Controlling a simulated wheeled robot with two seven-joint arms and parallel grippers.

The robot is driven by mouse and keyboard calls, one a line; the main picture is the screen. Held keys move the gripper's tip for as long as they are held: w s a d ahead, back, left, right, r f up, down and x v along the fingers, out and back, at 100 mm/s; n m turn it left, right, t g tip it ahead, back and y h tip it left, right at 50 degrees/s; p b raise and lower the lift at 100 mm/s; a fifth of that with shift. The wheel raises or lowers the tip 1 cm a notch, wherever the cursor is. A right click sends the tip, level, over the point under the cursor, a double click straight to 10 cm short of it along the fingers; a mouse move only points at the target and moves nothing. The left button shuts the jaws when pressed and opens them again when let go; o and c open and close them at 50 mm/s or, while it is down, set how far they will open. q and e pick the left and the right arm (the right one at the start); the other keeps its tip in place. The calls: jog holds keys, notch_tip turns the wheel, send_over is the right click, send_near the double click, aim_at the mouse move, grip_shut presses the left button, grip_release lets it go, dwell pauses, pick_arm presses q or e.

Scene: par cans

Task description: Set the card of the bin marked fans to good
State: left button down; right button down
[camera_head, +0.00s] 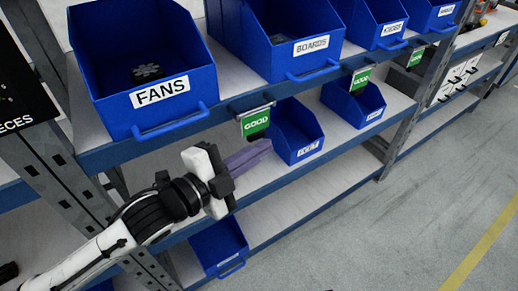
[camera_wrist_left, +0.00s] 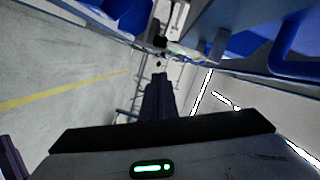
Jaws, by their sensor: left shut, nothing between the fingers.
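The blue bin marked FANS (camera_head: 190,75) stands on the upper shelf at the left of the head view, with a dark fan part (camera_head: 147,72) inside. A green card reading GOOD (camera_head: 255,123) hangs from a holder on the shelf edge, just right of this bin and left of the boards bin. My left gripper (camera_head: 262,150) is shut and empty, just below that card; I cannot tell whether it touches it. Its fingers (camera_wrist_left: 158,98) also show in the left wrist view. My right gripper is not in view.
The boards bin (camera_head: 290,40) and other blue bins continue along the upper shelf. More green GOOD cards (camera_head: 361,79) hang to the right. Blue bins (camera_head: 292,130) stand on the shelf below, near my gripper. The floor (camera_head: 400,220) at the right is clear.

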pick_arm(q)
jog(key=m+b, duration=0.1)
jog(key=w+a+f+m, duration=0.1)
jog(key=m, duration=0.1)
jog(key=w+f+m+t+b, duration=0.1)
jog(key=m, duration=0.1)
jog(key=shift+w+a+f+h+b, duration=0.1)
jog(key=shift+w+a+h+b, duration=0.2)
jog(key=shift+a+b, duration=0.1)
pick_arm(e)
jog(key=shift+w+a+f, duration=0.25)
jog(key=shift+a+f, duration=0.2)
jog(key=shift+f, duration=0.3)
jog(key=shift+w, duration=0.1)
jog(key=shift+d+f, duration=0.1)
pick_arm(q)
jog(key=shift+s, duration=0.1)
